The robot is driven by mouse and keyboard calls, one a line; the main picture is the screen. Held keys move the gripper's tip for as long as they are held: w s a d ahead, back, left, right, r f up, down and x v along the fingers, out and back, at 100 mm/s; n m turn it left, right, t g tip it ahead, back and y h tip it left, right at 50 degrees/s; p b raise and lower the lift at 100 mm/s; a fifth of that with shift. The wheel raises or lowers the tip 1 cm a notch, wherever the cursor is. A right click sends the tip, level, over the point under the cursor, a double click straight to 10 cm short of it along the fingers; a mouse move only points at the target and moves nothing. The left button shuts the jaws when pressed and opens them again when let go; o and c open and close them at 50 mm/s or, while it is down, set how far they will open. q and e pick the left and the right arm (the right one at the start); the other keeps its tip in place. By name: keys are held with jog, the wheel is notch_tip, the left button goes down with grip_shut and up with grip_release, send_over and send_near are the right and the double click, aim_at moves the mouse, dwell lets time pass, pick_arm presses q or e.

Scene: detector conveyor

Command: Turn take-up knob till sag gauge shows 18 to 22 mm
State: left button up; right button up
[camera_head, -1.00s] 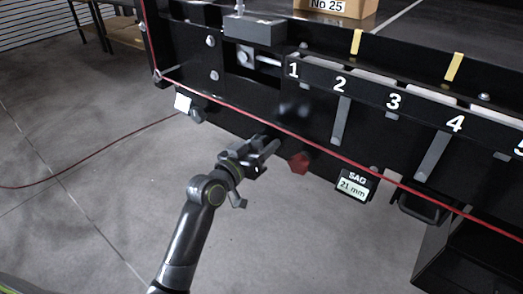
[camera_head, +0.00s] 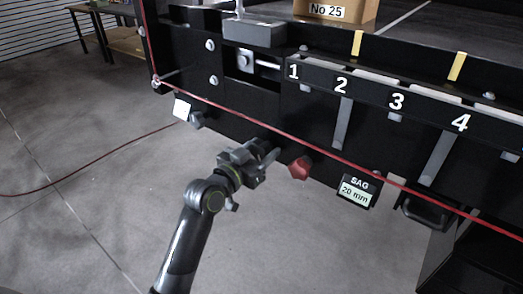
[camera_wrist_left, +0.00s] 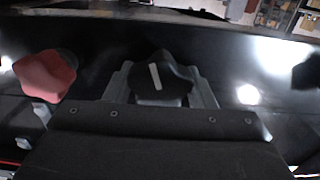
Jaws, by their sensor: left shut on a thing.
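The sag gauge (camera_head: 357,190) hangs under the conveyor's side and its display reads 20 mm. My left gripper (camera_head: 268,152) is at the lower edge of the conveyor's side, left of the gauge. In the left wrist view, my left gripper (camera_wrist_left: 161,88) is shut on a black knob (camera_wrist_left: 160,80), one finger on each side. A white line on the knob's face stands nearly upright, leaning slightly left at the top. In the head view the gripper hides the knob. My right gripper is not in view.
A red knob (camera_head: 300,168) sits just right of my left gripper in the head view; it also shows in the left wrist view (camera_wrist_left: 45,75). A red cord (camera_head: 230,109) runs along the conveyor's side. A box labelled No 25 (camera_head: 335,10) stands on top.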

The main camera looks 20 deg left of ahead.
pick_arm(q)
jog(key=o, duration=1)
jog(key=shift+f, duration=0.15)
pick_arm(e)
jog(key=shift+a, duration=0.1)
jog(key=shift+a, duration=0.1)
pick_arm(q)
jog(key=shift+s, duration=0.15)
jog(key=shift+s+a, duration=0.2)
jog(key=shift+s, duration=0.1)
jog(key=v, duration=1.6)
jog(key=shift+s, duration=0.3)
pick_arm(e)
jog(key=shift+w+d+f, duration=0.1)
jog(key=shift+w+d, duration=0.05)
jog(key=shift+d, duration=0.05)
